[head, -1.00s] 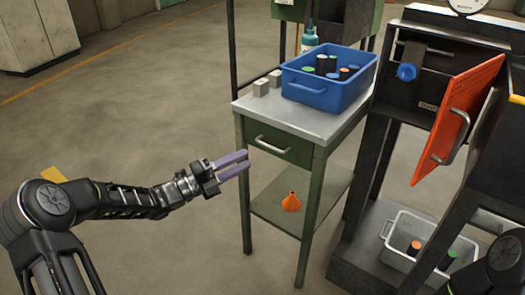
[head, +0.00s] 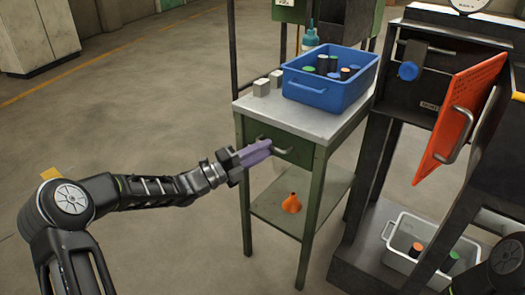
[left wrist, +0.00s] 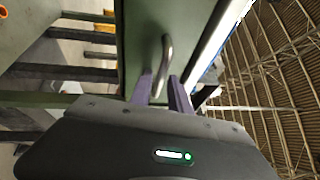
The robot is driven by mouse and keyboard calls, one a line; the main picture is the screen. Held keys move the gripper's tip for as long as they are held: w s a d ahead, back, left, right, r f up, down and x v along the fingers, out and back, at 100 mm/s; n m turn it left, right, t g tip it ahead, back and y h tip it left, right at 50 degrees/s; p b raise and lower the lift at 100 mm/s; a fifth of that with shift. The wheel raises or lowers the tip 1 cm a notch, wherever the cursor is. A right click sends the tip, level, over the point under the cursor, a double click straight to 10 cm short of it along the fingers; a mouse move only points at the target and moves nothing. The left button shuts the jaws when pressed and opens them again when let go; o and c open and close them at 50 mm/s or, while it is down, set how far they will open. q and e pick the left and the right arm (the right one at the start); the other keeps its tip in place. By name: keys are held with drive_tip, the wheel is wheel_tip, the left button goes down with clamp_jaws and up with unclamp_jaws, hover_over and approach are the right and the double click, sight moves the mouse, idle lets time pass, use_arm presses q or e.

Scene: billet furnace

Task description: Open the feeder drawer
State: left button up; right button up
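The feeder drawer (head: 297,146) is the green front under the grey top of the small green table, and it looks shut. Its metal bar handle (head: 283,151) is partly hidden behind my left fingers in the head view. My left gripper (head: 257,152) is at the handle with its purple fingers pointing at the drawer front. In the left wrist view the handle (left wrist: 166,58) reaches down between the two fingertips (left wrist: 161,85), which stand apart with a gap around it. I cannot tell whether either finger touches it. My right gripper is not in view.
A blue bin (head: 325,91) with several dark cylinders and two grey blocks stand on the tabletop. An orange funnel (head: 291,203) sits on the lower shelf. To the right are an orange perforated door (head: 463,115) and a grey bin (head: 399,257).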

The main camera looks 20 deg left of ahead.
use_arm(q)
clamp_jaws()
idle(1.1)
